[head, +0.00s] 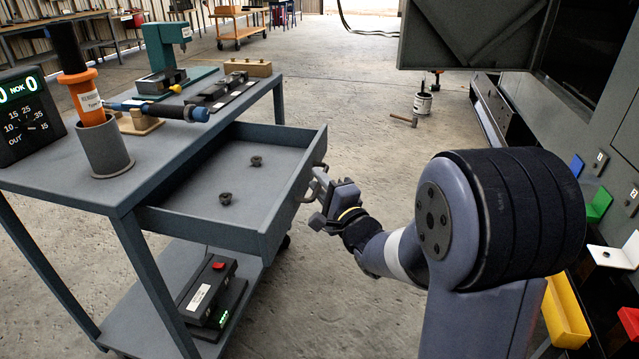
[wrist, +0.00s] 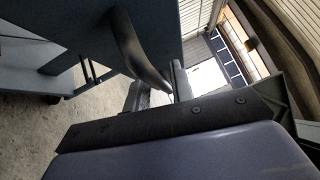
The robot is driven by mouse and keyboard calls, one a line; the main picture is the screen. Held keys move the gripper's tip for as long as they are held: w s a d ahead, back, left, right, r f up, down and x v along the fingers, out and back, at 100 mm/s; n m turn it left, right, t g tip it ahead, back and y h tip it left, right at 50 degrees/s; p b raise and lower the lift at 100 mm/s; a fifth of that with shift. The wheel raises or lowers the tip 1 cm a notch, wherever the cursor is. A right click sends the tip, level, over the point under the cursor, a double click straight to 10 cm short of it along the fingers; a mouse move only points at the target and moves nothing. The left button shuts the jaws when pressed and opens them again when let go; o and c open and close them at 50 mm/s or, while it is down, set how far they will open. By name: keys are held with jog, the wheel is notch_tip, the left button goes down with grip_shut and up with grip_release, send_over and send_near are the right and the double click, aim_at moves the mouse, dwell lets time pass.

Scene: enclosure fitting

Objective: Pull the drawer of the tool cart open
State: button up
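The tool cart (head: 160,150) stands at the left in the head view. Its grey drawer (head: 235,180) is out to the right from under the top, with its inside showing. The drawer's curved handle (head: 310,188) is on the front panel; it also shows as a dark curved bar in the wrist view (wrist: 136,48). My gripper (head: 318,195) is at the handle, in front of the panel. In the wrist view the bar runs in between the fingers (wrist: 157,92), which look closed on it. The exact contact is partly hidden.
Two small dark knobs (head: 226,198) lie in the drawer. An orange-and-black tool in a grey cup (head: 106,150) and a green press (head: 165,50) stand on the cart. A dark enclosure (head: 600,110) is at the right.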

jog(key=shift+o, duration=0.8)
jog(key=p+v, duration=0.1)
jog(key=v, duration=0.9)
jog(key=shift+s+d, duration=0.15)
jog(key=shift+s, duration=0.2)
jog(key=b+x, duration=0.1)
jog(key=x, duration=1)
